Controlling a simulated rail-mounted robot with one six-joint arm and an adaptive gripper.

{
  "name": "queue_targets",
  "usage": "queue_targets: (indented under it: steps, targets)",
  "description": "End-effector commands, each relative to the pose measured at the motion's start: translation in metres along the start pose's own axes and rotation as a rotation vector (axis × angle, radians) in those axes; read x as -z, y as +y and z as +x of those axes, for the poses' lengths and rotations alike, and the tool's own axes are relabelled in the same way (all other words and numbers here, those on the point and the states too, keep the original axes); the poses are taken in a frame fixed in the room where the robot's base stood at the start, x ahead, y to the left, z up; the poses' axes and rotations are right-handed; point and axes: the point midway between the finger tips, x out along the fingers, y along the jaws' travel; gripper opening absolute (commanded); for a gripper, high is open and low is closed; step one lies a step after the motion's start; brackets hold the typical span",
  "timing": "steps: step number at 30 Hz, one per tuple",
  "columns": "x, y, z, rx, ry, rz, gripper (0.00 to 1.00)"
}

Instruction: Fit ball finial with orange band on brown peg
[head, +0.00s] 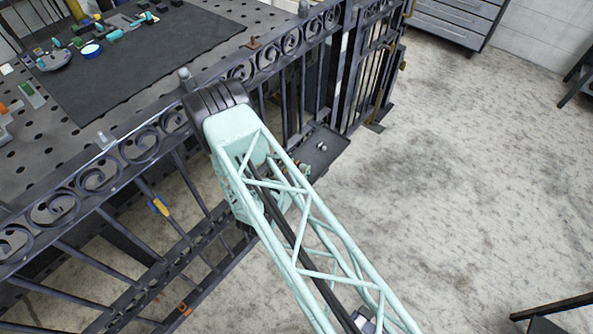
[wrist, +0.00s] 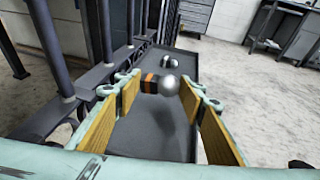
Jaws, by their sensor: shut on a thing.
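The ball finial with orange band (wrist: 169,85) shows in the wrist view as a shiny silver ball on a dark collar with an orange band. It lies sideways between the wooden-faced pads of my gripper (wrist: 164,92), which is shut on it, over the dark tray (wrist: 150,134). A gap seems to show beside the right pad. In the head view my arm hides most of the gripper and the finial. A brownish peg (head: 254,43) stands on the top rail of the scroll gate (head: 98,180), beyond my arm.
Another silver finial (wrist: 171,61) lies farther back on the tray, which also shows in the head view (head: 325,160). Gate bars (wrist: 105,25) rise close on the left. Open floor lies right.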

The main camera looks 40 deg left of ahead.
Motion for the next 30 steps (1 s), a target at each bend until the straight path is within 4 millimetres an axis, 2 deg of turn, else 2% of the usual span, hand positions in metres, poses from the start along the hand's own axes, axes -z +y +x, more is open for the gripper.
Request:
queue_targets:
  steps: [11,18,24,30]
  targets:
    - [-0.001,0.001,0.001,0.0,-0.001,0.0,0.22]
    - [-0.003,0.015,0.014,0.0,-0.002,0.002,0.22]
    - [0.021,0.013,0.02,0.0,0.0,0.0,0.22]
    - [0.027,0.013,0.022,0.0,-0.001,0.0,0.22]
